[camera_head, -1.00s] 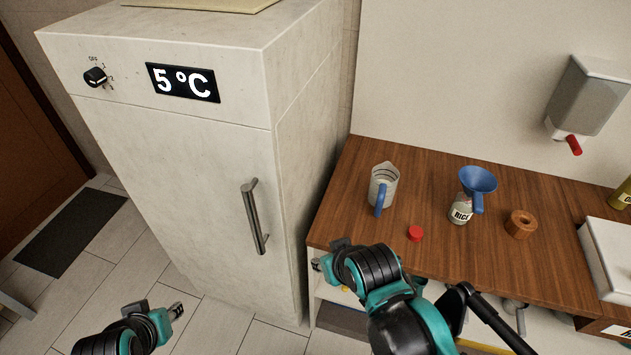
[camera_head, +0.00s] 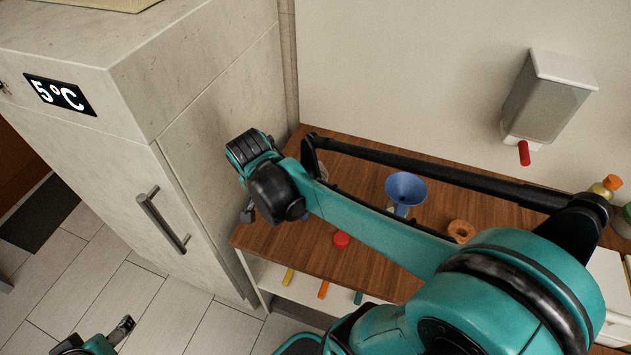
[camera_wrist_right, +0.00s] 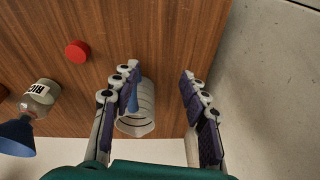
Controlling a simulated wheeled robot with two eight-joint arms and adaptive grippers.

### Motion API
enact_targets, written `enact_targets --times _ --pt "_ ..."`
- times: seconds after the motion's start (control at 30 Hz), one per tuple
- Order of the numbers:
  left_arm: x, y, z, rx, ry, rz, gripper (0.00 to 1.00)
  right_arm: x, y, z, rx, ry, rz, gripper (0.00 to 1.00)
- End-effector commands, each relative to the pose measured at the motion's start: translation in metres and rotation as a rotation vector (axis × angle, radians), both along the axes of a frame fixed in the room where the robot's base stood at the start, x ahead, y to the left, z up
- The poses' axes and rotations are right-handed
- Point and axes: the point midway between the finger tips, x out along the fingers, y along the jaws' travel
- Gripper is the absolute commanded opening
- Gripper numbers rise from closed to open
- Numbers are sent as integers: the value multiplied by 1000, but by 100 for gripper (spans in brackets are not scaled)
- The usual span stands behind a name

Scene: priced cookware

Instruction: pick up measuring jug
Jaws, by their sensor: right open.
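The measuring jug (camera_wrist_right: 140,116), clear with dark marks and a blue handle, shows in the right wrist view on the wooden counter. It lies in the gap of my open right gripper (camera_wrist_right: 156,76), close to the left finger, which partly covers it. The other finger is well apart from it. I cannot tell whether the left finger touches the handle. In the head view my right arm hides the jug; part of my right gripper (camera_head: 248,213) shows near the counter's left edge. My left gripper (camera_head: 122,330) is low at the left, over the floor, away from the jug.
A red lid (camera_wrist_right: 77,51) and a rice bottle (camera_wrist_right: 38,97) with a blue funnel (camera_wrist_right: 16,136) stand left of the jug in the wrist view. The fridge (camera_head: 215,120) adjoins the counter (camera_head: 290,255). A wooden ring (camera_head: 461,230) and wall dispenser (camera_head: 545,100) are farther right.

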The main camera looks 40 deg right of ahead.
Motion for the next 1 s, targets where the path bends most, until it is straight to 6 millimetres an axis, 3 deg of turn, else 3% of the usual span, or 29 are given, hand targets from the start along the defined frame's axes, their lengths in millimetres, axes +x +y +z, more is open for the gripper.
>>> enact_targets --times 0.03,0.2,0.4,0.83,1.0 --pt "0 0 12 0 0 0 73 9 -12 4 0 35 -179 44" --pt "0 0 27 0 0 0 73 20 -44 -5 -58 112 -738 44" --pt "0 0 35 0 0 0 73 22 -62 -15 -144 134 -1106 44" --pt "0 0 18 0 0 0 73 10 -72 -54 -166 133 -1185 44" --pt "0 0 2 0 0 0 73 -2 -73 -79 -166 133 -1185 44"
